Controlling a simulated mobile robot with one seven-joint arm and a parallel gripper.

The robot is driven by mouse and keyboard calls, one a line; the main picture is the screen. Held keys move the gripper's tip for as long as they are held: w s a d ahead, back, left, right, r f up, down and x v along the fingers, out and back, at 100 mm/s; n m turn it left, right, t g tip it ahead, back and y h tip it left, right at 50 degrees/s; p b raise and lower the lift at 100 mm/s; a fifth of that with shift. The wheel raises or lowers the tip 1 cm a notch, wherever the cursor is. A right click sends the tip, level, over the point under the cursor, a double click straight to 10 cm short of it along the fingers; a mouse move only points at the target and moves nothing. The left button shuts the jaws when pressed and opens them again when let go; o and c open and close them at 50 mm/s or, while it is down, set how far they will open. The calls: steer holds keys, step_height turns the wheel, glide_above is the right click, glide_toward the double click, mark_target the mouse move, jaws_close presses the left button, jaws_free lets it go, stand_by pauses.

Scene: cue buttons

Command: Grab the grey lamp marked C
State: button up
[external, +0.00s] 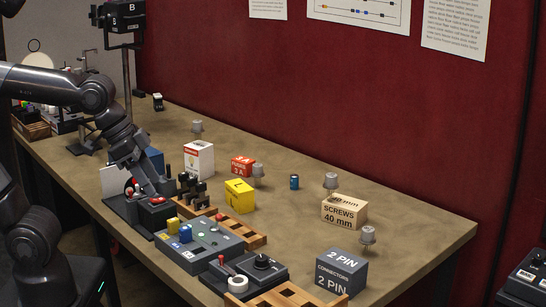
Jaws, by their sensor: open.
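Several small grey lamps stand along the table: one at the far end (197,127), one behind the yellow box (258,171), one behind the screws box (331,182), and one behind the connectors box (368,236). I cannot make out a letter C on any of them. My gripper (155,188) is open and points down over the dark control box with red buttons, at the table's left edge. It is apart from all the lamps, and its fingertips are hard to tell from the dark parts around them.
Control boxes (200,243) and wooden racks (240,232) line the near edge. A white box (199,160), red box (243,166), yellow box (240,192), screws box (344,212) and connectors box (341,273) stand among the lamps. A blue can (294,182) stands mid-table. The back right is clear.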

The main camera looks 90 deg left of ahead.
steer(key=w+a+r+n+y, duration=0.1)
steer(key=w+a+r+n, duration=0.15)
steer(key=w+a, duration=0.8)
steer(key=n+g+y, duration=0.2)
steer(key=n+g, duration=0.1)
steer(key=n, duration=0.4)
glide_toward(258, 165)
steer(key=f, duration=0.2)
steer(key=x, duration=1)
steer(key=shift+w+a, duration=0.15)
steer(key=shift+a, duration=0.2)
steer(key=c, duration=0.8)
steer(key=shift+r, duration=0.15)
